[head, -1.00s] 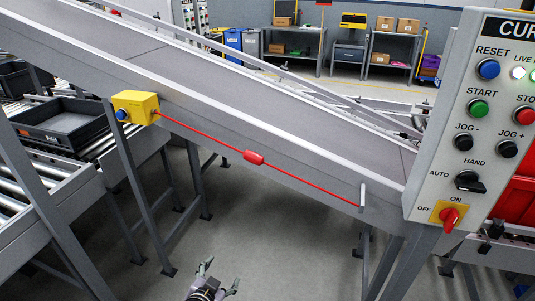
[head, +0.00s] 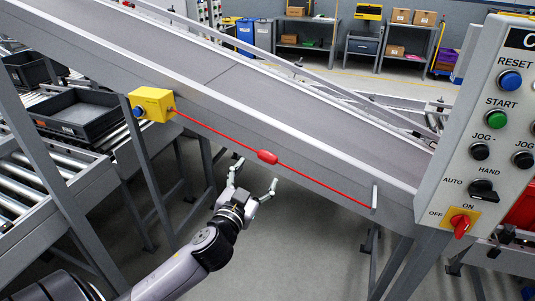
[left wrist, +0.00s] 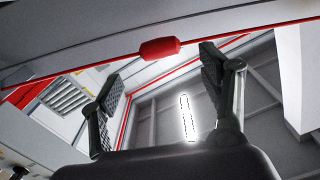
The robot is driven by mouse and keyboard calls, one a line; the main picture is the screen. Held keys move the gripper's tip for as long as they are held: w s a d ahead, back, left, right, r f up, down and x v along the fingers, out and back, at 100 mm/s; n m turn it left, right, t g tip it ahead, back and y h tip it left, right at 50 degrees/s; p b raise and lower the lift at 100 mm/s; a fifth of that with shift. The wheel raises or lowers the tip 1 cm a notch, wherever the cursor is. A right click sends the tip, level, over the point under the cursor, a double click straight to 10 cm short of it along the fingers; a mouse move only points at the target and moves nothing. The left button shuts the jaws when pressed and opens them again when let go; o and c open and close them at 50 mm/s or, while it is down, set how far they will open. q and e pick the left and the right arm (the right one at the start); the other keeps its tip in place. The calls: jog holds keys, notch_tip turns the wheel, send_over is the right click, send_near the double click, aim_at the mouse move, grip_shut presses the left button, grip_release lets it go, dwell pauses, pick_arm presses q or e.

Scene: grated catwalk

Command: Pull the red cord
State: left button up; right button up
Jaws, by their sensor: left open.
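The red cord (head: 222,137) runs slanting along the side of the inclined conveyor, from a yellow switch box (head: 153,104) at the left to a grey bracket (head: 374,199) at the right. A red grip (head: 267,157) sits on it about halfway. My left gripper (head: 256,173) is open and empty, just below and left of the red grip in the head view. In the left wrist view the red grip (left wrist: 160,47) shows between and beyond the spread fingers, apart from them, with the cord (left wrist: 85,67) crossing behind the fingertips. My right gripper is not in view.
The inclined conveyor (head: 235,75) fills the middle, its steel legs below. A control panel (head: 490,140) with buttons stands at the right. A roller conveyor with a dark tray (head: 84,116) is at the left. Floor below the cord is open.

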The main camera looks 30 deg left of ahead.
aim_at(266, 160)
pick_arm(q)
jog(key=p+x, duration=0.1)
jog(key=x, duration=0.8)
jog(key=shift+s, duration=0.1)
jog(key=shift+c, duration=0.4)
